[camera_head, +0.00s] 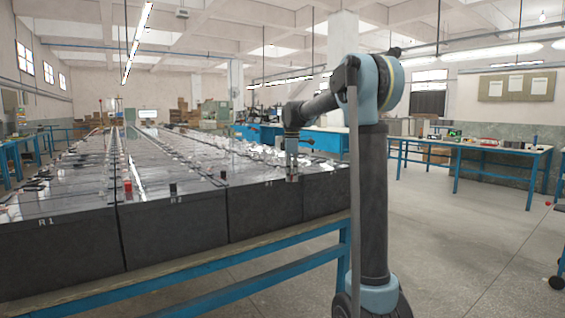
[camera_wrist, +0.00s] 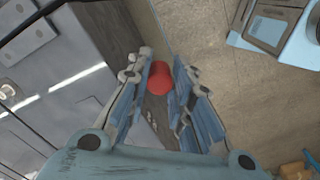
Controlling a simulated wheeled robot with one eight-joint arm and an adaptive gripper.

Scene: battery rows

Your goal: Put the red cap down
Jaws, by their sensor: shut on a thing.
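My gripper (camera_wrist: 162,85) is shut on a red cap (camera_wrist: 160,76), which sits between its fingertips in the wrist view. In the head view my gripper (camera_head: 292,172) points down at the front edge of the battery rows, by the rightmost front battery (camera_head: 325,192). The held cap cannot be made out there. Another red cap (camera_head: 127,186) stands on top of a front battery farther left.
Dark batteries (camera_head: 60,245) fill the blue-framed bench (camera_head: 250,290) in long rows. Black caps (camera_head: 173,188) stand on some tops. Open floor (camera_head: 460,250) lies to the right, with a blue table (camera_head: 500,150) by the wall.

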